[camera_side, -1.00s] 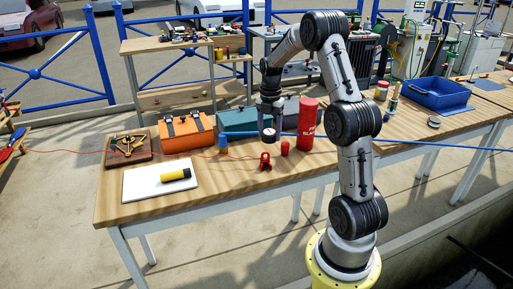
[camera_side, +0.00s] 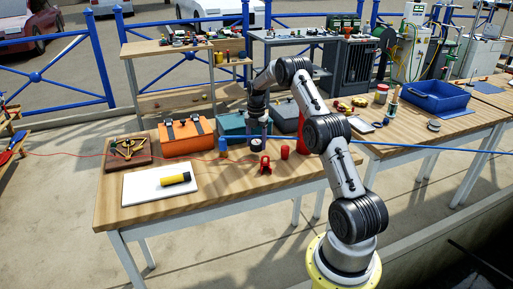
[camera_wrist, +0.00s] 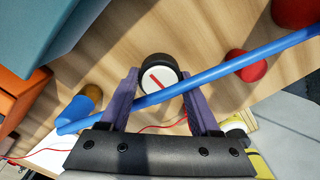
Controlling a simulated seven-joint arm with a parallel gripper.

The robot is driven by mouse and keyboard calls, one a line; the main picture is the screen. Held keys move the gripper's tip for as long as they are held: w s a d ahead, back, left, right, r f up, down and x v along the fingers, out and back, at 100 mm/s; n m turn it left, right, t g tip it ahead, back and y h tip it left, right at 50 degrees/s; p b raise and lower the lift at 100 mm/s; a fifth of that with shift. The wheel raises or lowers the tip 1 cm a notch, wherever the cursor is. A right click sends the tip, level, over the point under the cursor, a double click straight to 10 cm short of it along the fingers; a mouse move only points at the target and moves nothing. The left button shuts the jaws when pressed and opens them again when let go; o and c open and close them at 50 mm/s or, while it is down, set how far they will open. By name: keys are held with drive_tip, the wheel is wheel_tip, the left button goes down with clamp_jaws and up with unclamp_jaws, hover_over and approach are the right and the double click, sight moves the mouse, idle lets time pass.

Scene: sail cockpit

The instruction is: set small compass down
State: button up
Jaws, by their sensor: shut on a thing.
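The small compass (camera_wrist: 160,73) shows in the wrist view as a black round body with a white face and a red needle. It sits between the two purple fingertips of my gripper (camera_wrist: 160,78), which is shut on it. In the side view my gripper (camera_side: 257,135) points down over the wooden workbench (camera_side: 235,185), in front of the teal box (camera_side: 232,124). The compass is too small to make out there. I cannot tell whether it touches the bench.
A blue line (camera_wrist: 225,67) crosses the compass's lower edge in the wrist view. Nearby stand a blue jar (camera_side: 223,145), a red clamp-like thing (camera_side: 265,164) and a red can (camera_side: 285,152). An orange box (camera_side: 186,137) and white board (camera_side: 150,183) lie left.

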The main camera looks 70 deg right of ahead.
drive_tip(key=shift+f, duration=1.2)
drive_tip(key=shift+f, duration=0.1)
drive_tip(key=o, duration=1.4)
drive_tip(key=shift+o, duration=0.2)
